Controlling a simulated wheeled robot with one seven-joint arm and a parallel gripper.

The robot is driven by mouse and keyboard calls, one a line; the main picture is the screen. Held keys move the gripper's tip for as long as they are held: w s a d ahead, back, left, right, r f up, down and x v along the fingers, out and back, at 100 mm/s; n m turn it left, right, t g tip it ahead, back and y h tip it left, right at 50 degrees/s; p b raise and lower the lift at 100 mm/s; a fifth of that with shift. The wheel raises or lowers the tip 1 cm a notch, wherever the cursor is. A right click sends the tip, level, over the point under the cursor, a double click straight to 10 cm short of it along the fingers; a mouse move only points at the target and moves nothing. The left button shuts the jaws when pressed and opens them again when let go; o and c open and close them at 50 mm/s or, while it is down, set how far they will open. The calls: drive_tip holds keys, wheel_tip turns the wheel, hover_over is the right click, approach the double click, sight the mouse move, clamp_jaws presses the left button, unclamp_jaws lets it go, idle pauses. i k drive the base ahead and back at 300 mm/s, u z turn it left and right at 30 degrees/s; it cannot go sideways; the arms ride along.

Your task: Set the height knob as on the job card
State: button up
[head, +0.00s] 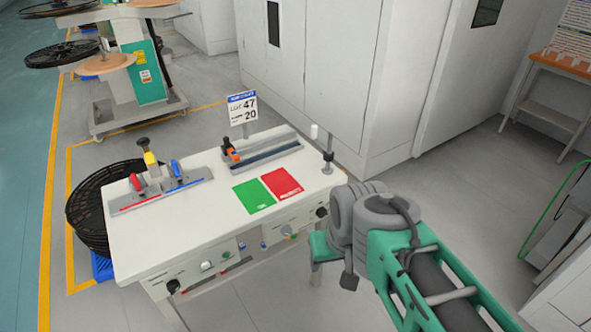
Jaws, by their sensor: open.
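The job card (243,108) stands upright at the back of the white bench (220,225). It shows 47 on its upper line and 20 below; the small words beside them are too blurred to read surely. The bench front carries a black knob (173,286) at left, a pale knob (206,266), a grey knob (287,231) on the right panel and a black knob (321,212) at the right end. I cannot tell which is the height knob, and no settings are legible. My arm reaches in from the lower right; I cannot make out my gripper's jaws.
Green (253,196) and red (282,184) mats lie on the bench. A clamp bar with red and blue handles (160,189) sits at left, a grey rail (260,151) behind. A black reel (95,210) stands left. White cabinets (320,80) close off the back.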

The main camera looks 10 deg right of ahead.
sight(320, 213)
drive_tip(key=k, duration=0.5)
drive_tip(key=z, duration=1.15)
drive_tip(key=i, duration=0.85)
drive_tip(key=u, duration=2.45)
